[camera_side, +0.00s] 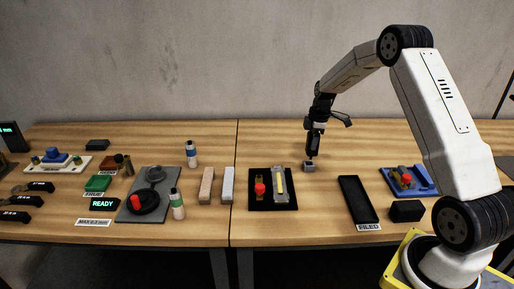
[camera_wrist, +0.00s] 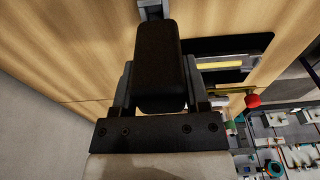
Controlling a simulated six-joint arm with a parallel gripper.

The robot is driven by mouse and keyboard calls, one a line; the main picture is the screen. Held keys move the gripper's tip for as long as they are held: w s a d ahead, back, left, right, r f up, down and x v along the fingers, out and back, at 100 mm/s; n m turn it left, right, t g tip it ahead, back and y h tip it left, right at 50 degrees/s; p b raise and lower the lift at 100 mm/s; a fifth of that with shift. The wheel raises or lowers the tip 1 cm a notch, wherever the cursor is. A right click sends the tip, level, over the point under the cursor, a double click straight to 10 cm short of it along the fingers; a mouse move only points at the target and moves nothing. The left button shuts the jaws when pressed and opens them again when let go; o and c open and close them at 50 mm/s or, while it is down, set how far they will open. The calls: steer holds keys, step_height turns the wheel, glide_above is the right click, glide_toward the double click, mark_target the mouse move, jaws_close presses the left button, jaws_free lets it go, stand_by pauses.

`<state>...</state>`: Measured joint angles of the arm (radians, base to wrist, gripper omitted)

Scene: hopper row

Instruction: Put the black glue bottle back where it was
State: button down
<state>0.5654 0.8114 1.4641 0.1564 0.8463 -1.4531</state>
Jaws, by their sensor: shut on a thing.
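My gripper (camera_side: 316,127) points down over the right table and is shut on a dark, rounded, box-like body, the black glue bottle (camera_side: 313,144). In the wrist view, the black bottle (camera_wrist: 160,60) fills the space between the two fingers of my gripper (camera_wrist: 160,88). A small grey block-like holder (camera_side: 309,166) stands on the table directly below the bottle. A grey piece, likely this holder (camera_wrist: 151,8), shows beyond the bottle's far end. Whether the bottle's lower end touches the holder or hangs just above it, I cannot tell.
A black tray with a red knob (camera_side: 273,203) lies left of the holder, and an empty black tray (camera_side: 357,201) marked FILED lies right. A blue tray (camera_side: 408,182) is further right. Two white bottles (camera_side: 192,155) (camera_side: 177,205) stand on the left. Table behind the holder is clear.

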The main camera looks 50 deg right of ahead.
steer(key=shift+w+f, duration=0.1)
steer(key=shift+w+d+f, duration=0.1)
steer(key=shift+w+f, duration=0.05)
steer(key=shift+f, duration=1.6)
steer(key=shift+f, duration=0.3)
steer(key=shift+c, duration=0.4)
jaws_free()
steer(key=r, duration=0.8)
steer(key=s+d+r, duration=0.1)
steer(key=r, duration=0.3)
steer(key=shift+r, duration=0.3)
steer(key=shift+a, duration=0.1)
